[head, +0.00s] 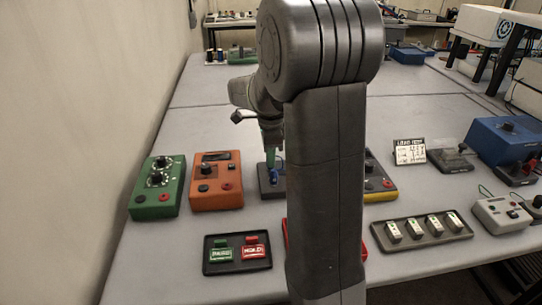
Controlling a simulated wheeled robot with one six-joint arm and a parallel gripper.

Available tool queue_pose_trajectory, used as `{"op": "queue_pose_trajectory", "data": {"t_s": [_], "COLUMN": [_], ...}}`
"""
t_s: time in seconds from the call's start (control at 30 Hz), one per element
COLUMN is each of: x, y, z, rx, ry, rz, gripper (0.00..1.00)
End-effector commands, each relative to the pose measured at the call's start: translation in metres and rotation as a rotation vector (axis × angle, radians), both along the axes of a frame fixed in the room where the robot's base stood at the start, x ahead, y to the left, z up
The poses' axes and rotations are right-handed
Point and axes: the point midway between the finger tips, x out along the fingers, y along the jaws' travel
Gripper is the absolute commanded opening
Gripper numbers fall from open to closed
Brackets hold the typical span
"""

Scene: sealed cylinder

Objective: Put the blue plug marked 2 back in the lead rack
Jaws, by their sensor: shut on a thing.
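My gripper (272,161) points down beside my arm's column, which hides part of it. It is shut on a small blue plug (274,174). The plug is at or just above a dark grey block (265,192), which may be the lead rack. I cannot tell whether the plug touches the block or sits in it. The right part of the block is hidden behind my arm. The mark on the plug is too small to read.
A green box (158,203) and an orange box (216,196) stand to the left. A black tray (222,267) with green and red tags lies in front. A dark tray (430,239) with several light pieces, a yellow-grey box (378,184) and a card (409,152) are at right.

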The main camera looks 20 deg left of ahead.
Motion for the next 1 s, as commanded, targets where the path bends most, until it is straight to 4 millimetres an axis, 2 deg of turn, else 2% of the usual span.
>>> {"op": "queue_pose_trajectory", "data": {"t_s": [0.03, 0.23, 0.27, 0.33, 0.37, 0.5, 0.57, 1.0], "x": [-0.0071, -0.0071, -0.0071, -0.0071, -0.0071, -0.0071, -0.0071, -0.0052], "y": [-0.0039, -0.0037, -0.0037, -0.0037, -0.0037, -0.0037, -0.0039, -0.0034], "z": [-0.0225, -0.0231, -0.0231, -0.0233, -0.0233, -0.0235, -0.0235, -0.0186], "rx": [-0.021, -0.021, -0.021, -0.019, -0.019, -0.021, -0.02, -0.018], "ry": [0.036, 0.036, 0.036, 0.035, 0.035, 0.036, 0.035, 0.028], "rz": [-0.004, -0.004, -0.004, -0.004, -0.004, -0.004, -0.004, -0.003], "gripper": [0.0, 0.0, 0.2, 0.34, 0.36, 0.38, 0.42, 0.42]}}
